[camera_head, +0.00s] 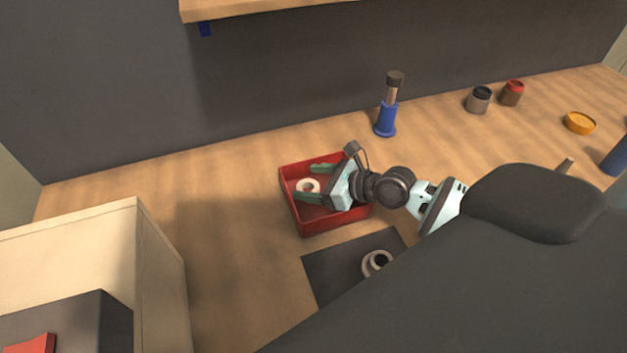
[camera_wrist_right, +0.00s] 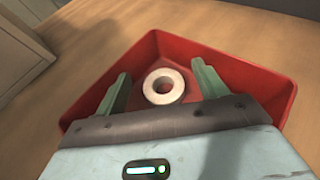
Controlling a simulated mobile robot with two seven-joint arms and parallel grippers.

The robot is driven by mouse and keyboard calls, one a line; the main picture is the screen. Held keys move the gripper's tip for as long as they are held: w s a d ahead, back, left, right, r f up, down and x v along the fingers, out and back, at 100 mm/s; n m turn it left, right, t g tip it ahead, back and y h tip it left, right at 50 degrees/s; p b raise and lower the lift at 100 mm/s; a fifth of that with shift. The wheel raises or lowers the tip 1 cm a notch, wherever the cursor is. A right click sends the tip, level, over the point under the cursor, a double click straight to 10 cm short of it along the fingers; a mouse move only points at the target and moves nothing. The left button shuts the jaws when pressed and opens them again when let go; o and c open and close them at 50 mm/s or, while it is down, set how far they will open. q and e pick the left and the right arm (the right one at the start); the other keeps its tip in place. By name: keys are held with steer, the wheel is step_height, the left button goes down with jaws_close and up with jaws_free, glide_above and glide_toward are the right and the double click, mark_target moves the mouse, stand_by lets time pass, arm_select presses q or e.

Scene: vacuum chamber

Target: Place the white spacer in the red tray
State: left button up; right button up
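The red tray (camera_head: 306,222) stands on the wooden table in the head view, and it fills the middle of the right wrist view (camera_wrist_right: 195,50). The white spacer (camera_head: 301,184), a ring with a hole, is inside the tray and seems to lie on its floor; it also shows in the right wrist view (camera_wrist_right: 163,86). My right gripper (camera_head: 314,182) is over the tray with its green fingers spread on either side of the spacer. Gaps show between the spacer and both fingers in the right wrist view (camera_wrist_right: 163,84). My left gripper is not in view.
A dark mat (camera_head: 325,262) with a pale ring-shaped part (camera_head: 368,268) lies in front of the tray. A blue stand (camera_head: 386,119) is behind it. Jars (camera_head: 479,100) and a yellow dish (camera_head: 580,123) are at right. Table left of the tray is clear, up to a pale cabinet (camera_head: 158,265).

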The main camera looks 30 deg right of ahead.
steer(key=shift+r, duration=0.35)
steer(key=shift+s+d+r, duration=0.15)
steer(key=shift+s+r, duration=0.1)
steer(key=shift+r, duration=0.05)
steer(key=p+v, duration=0.1)
steer(key=v, duration=1)
steer(key=shift+s+d+r, duration=0.1)
steer(key=shift+s, duration=0.05)
